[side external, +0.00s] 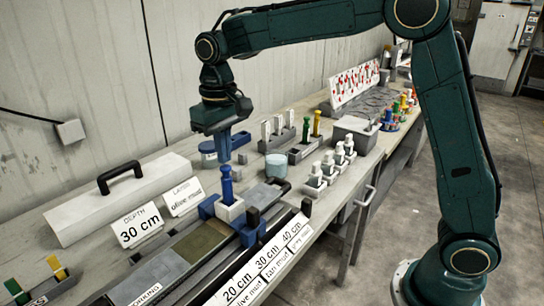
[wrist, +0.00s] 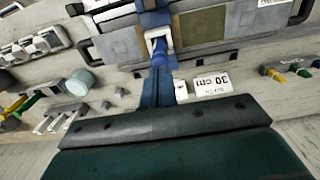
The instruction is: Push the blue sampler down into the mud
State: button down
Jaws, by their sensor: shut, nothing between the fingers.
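The blue sampler (side external: 227,185) stands upright in a white square collar (side external: 230,211) held in a blue carriage (side external: 252,224) across the long trough. In the wrist view the sampler (wrist: 159,57) shows just beyond my fingertips, with the white collar (wrist: 158,38) around it. My gripper (side external: 225,158) is shut and empty, pointing down directly above the sampler's top. I cannot tell whether the fingertips touch it. Olive mud (side external: 202,243) fills the trough section left of the carriage. The sampler's lower end is hidden in the collar.
Cards reading "DEPTH 30 cm" (side external: 139,225) and "LAYER olive mud" (side external: 184,197) stand behind the trough. A grey case (side external: 125,203) lies at the back left. Tubs, including a light blue one (side external: 276,166), and white-topped holders (side external: 316,178) stand to the right. Depth labels (side external: 268,262) line the trough's front.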

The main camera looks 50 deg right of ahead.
jog(key=shift+f, duration=1.4)
dwell(1.4)
jog(key=shift+r, duration=3.5)
jog(key=shift+s+d+r, duration=0.2)
jog(key=shift+s+r, duration=0.1)
jog(key=shift+s, duration=0.05)
jog(key=s+d+f+t, duration=0.1)
jog(key=s+d, duration=0.3)
jog(key=s, duration=0.9)
jog(key=s+d+f+t, duration=0.1)
jog(key=s+d+t, duration=0.3)
jog(key=s, duration=1)
jog(key=shift+d+f+t, duration=0.2)
jog(key=shift+d+t, duration=0.1)
jog(key=shift+d, duration=0.05)
